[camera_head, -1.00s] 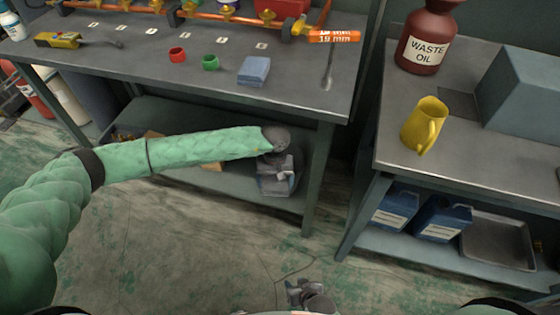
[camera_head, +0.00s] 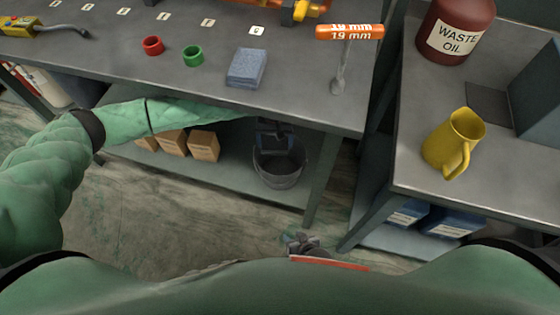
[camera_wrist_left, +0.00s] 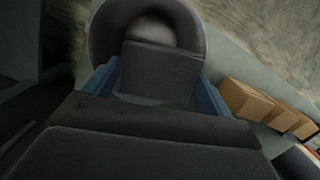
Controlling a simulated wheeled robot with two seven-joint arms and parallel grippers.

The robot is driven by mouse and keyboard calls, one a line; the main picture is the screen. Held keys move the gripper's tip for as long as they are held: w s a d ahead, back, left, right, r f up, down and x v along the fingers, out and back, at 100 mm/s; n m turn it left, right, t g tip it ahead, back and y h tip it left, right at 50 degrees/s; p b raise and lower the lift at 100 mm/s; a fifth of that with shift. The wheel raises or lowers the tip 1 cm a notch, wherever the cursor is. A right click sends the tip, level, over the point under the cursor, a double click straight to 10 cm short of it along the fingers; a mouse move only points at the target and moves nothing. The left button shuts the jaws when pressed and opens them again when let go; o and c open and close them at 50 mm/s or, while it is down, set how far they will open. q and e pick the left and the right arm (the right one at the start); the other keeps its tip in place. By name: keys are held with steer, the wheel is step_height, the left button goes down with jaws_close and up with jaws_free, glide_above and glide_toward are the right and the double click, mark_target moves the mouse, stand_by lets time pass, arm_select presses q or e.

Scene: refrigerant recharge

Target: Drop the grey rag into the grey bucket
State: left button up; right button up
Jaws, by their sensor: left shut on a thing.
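The grey bucket (camera_head: 281,178) stands on the lower shelf under the bench; its round rim (camera_wrist_left: 99,35) also shows in the left wrist view. My left gripper (camera_head: 272,138) is under the bench top, over the bucket's mouth, pointing down.
A folded blue-grey cloth (camera_head: 247,68) lies on the bench top with a red ring (camera_head: 152,46) and a green ring (camera_head: 193,56). Cardboard boxes (camera_head: 203,146) stand left of the bucket. A yellow jug (camera_head: 455,143) stands on the right table.

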arm_select(q)
steer(key=shift+f+b, duration=0.55)
steer(key=shift+f, duration=1.5)
steer(key=shift+s, duration=0.1)
steer(key=o, duration=0.9)
steer(key=shift+r, duration=0.1)
steer(key=r, duration=0.5)
steer(key=w+r, duration=0.1)
steer(key=r, duration=0.1)
steer(key=shift+w+r, duration=0.1)
steer(key=shift+r, duration=0.2)
